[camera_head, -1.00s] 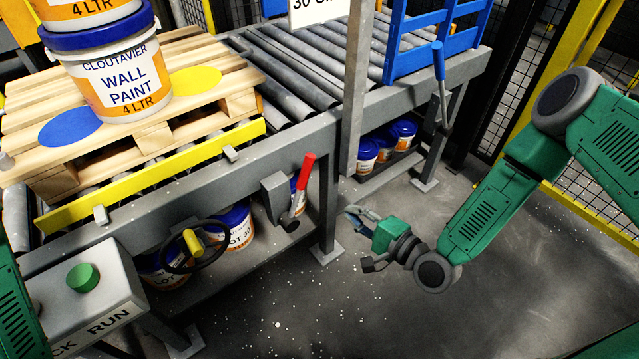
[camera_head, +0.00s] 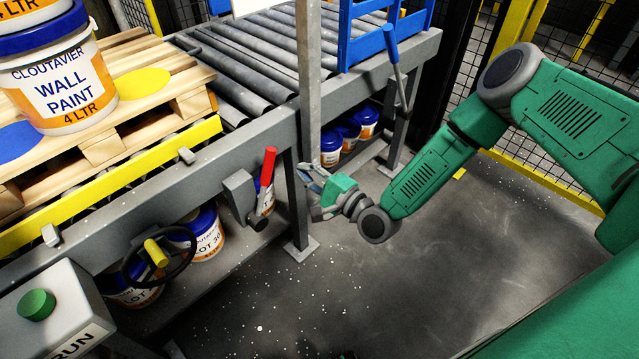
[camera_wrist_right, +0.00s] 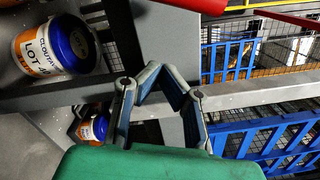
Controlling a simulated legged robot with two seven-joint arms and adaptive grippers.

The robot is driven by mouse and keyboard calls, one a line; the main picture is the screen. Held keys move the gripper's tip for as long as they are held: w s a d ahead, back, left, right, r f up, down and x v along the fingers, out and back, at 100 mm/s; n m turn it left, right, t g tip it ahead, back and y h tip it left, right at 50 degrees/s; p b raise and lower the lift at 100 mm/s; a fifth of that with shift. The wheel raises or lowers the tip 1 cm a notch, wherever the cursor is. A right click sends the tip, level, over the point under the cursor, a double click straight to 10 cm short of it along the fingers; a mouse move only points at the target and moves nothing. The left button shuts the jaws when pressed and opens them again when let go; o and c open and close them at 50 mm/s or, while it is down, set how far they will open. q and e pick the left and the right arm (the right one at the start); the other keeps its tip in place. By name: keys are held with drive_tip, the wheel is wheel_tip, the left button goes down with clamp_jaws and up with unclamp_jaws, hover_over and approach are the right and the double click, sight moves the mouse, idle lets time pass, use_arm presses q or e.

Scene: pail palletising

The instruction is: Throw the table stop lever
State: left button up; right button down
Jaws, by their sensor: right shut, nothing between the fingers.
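The red-handled lever (camera_head: 268,167) stands upright from a grey bracket on the front of the conveyor table (camera_head: 150,200). A second lever with a blue grip (camera_head: 392,42) is farther back by the blue gate. My left gripper is out of view.
A grey post (camera_head: 308,80) rises behind my right gripper. Paint pails (camera_head: 203,235) stand on the shelf under the table, beside a handwheel (camera_head: 160,258). A pallet (camera_head: 150,105) carries stacked pails. A green-button box (camera_head: 50,315) is at lower left. Floor in front is clear.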

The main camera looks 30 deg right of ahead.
sight(270, 169)
drive_tip(key=a, duration=0.1)
drive_tip(key=w+a+r, duration=0.1)
drive_tip(key=a, duration=0.2)
drive_tip(key=shift+w+a+r, duration=0.2)
drive_tip(key=shift+a+r, duration=0.1)
drive_tip(key=shift+a, duration=0.05)
drive_tip(key=shift+s+a+r+n+p, duration=0.3)
drive_tip(key=shift+a+r+n, duration=0.1)
drive_tip(key=shift+a+n, duration=0.2)
drive_tip(key=shift+s+a+r+n+p, duration=0.3)
drive_tip(key=shift+a+n, duration=0.2)
drive_tip(key=shift+a, duration=0.2)
drive_tip(key=s+a+n+p, duration=0.2)
drive_tip(key=a+n, duration=0.3)
drive_tip(key=a, duration=0.4)
drive_tip(key=shift+s+r, duration=0.2)
drive_tip(key=shift+s, duration=0.4)
